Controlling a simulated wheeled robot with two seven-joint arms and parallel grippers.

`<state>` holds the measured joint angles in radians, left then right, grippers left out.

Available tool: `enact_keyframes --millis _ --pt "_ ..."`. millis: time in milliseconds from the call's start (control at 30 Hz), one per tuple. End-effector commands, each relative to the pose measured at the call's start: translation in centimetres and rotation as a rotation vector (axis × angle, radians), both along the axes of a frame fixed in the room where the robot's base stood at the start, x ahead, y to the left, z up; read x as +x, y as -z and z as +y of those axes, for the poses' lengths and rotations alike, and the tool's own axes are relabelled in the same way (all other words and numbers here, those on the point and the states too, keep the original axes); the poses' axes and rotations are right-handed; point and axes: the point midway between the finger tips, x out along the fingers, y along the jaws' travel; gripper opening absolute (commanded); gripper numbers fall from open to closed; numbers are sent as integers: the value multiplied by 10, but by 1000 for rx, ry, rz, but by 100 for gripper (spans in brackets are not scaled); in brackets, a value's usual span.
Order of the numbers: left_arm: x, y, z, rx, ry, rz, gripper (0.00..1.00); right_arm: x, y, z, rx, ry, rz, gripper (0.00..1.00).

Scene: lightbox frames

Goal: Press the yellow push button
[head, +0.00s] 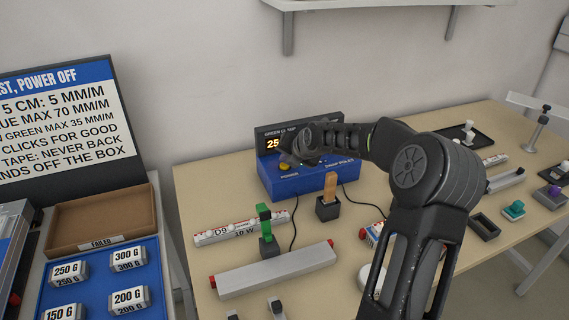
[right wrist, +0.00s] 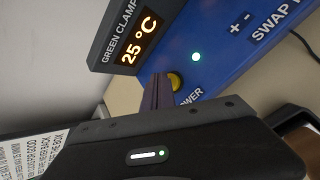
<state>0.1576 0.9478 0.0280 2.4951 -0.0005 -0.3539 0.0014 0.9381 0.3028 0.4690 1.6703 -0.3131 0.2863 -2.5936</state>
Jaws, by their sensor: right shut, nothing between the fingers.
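The yellow push button (head: 284,167) sits at the left of the front panel of a blue control box (head: 310,182), above lettering that reads POWER. It also shows in the right wrist view (right wrist: 176,82), partly hidden by my fingers. My right gripper (head: 290,157) is shut and empty. Its fingertips are at the button in the head view, and in the right wrist view the dark fingers (right wrist: 158,92) end right beside it. I cannot tell whether they touch it. The box's display (right wrist: 138,50) reads 25 °C. My left gripper is not in view.
A wooden-handled tool (head: 330,186) stands in a black holder before the box. A green clamp (head: 264,222), a label-covered bar (head: 238,229) and a long grey bar (head: 272,271) lie nearer. A blue weight tray (head: 146,252) is at left. A shelf (head: 390,4) hangs above.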

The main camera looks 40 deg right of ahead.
Motion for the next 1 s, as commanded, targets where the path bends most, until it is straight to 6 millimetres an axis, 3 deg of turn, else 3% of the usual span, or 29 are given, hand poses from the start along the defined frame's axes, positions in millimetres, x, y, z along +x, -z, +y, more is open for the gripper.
enact_keyframes --millis 167,633,1000 --pt "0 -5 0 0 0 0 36 0 -7 0 -1 1 -1 0" --pt "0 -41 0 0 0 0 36 0 -56 0 0 0 -1 0" --pt "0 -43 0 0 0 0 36 0 -60 0 0 0 -1 0"
